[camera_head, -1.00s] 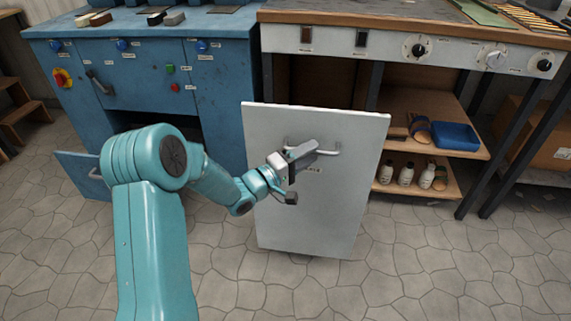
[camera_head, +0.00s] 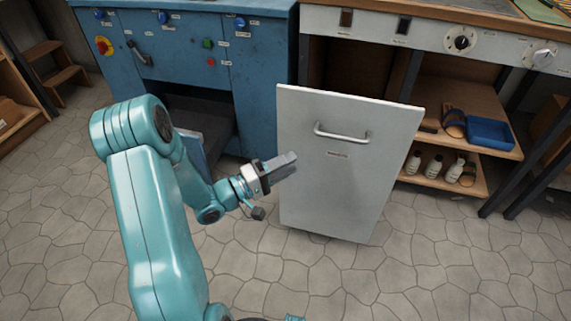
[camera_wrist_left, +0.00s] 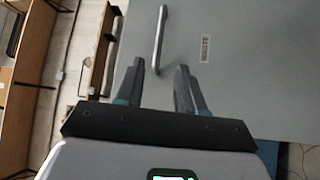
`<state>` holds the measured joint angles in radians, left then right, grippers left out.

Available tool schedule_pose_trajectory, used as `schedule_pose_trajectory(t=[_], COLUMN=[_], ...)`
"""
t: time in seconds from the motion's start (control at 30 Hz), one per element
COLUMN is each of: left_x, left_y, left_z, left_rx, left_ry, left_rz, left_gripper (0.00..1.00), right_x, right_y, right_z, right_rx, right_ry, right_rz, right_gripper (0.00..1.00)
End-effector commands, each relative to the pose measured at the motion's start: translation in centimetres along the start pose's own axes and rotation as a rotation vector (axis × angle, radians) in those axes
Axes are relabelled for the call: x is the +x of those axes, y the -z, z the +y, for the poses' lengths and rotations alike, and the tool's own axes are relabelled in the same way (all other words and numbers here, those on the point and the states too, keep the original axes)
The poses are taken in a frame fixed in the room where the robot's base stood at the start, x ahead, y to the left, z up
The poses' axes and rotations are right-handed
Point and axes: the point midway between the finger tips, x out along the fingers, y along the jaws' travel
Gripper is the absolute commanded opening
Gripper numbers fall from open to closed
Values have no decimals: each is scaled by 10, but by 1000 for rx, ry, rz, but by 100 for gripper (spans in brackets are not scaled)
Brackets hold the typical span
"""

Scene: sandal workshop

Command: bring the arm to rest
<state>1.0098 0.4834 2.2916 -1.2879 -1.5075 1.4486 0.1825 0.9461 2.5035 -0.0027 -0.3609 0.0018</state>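My left gripper (camera_head: 280,165) is in front of the left side of a grey cabinet door (camera_head: 345,185), below and left of its metal bar handle (camera_head: 341,133). In the left wrist view the two fingers of the left gripper (camera_wrist_left: 161,66) stand apart with nothing between them. The door stands swung out from the bench. My right gripper is not in view.
A blue machine cabinet (camera_head: 262,80) stands behind on the left, its lower door (camera_head: 190,150) open. Right of the grey door, a shelf holds a blue tray (camera_head: 490,133), sandals and several white bottles (camera_head: 434,165). The stone floor (camera_head: 400,275) in front is clear.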

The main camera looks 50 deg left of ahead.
Motion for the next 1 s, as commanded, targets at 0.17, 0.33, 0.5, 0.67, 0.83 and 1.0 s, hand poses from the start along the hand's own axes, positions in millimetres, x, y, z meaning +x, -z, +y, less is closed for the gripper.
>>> schedule_pose_trajectory(t=[0.17,0.33,0.5,0.67,0.83,1.0], left_x=[0,2,39,97,93,16], left_y=[0,-1,-47,-157,-264,-319], left_z=[0,0,3,-27,-119,-193], left_rx=[0,0,-49,-201,-32,233], left_ry=[0,-1,-47,31,446,863], left_rz=[0,-4,-130,-281,-389,-614], left_gripper=[38,38,38,38,38,38], right_x=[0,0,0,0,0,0], right_y=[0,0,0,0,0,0], right_z=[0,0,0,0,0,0], right_rx=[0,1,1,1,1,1], right_ry=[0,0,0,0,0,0], right_rz=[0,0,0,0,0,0], right_gripper=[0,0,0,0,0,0])
